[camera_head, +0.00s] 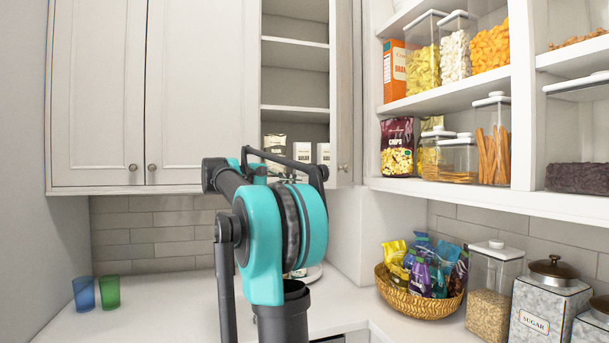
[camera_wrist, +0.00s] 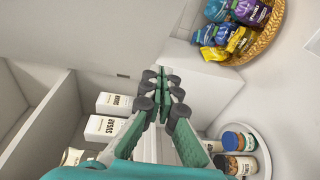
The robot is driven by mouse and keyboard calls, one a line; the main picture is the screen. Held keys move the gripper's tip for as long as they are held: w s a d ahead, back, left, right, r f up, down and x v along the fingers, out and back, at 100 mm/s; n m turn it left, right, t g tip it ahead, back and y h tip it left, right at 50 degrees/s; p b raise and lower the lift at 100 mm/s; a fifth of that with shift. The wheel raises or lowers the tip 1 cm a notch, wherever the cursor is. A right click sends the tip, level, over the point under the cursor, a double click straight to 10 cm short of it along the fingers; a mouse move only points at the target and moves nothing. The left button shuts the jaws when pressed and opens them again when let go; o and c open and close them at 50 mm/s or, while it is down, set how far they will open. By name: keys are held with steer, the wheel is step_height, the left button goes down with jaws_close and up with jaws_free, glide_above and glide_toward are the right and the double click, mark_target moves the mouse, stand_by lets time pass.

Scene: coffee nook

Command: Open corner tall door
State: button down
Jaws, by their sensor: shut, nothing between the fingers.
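The corner tall door (camera_head: 345,85) is a pale panel with a round knob (camera_head: 345,168) near its lower edge. In the head view it stands swung out, seen at a steep angle, to the right of an open cabinet bay (camera_head: 295,75) with shelves. My gripper (camera_wrist: 163,80) is shut and empty in the wrist view, its fingers together. In the head view my arm hides the fingers. I cannot tell how far the fingers are from the door.
Two closed cabinet doors (camera_head: 97,95) are at the left. White sugar boxes (camera_wrist: 112,104) stand in the open bay. Open shelves with food containers are at the right. A basket of snack bags (camera_head: 420,290) and a sugar canister (camera_head: 545,310) sit on the counter. Two glasses (camera_head: 84,293) stand left.

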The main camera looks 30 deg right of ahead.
steer(key=s+d+r+h, duration=0.1)
steer(key=s+d+r, duration=0.1)
steer(key=d, duration=0.9)
steer(key=shift+s+d, duration=0.15)
steer(key=shift+s, duration=0.05)
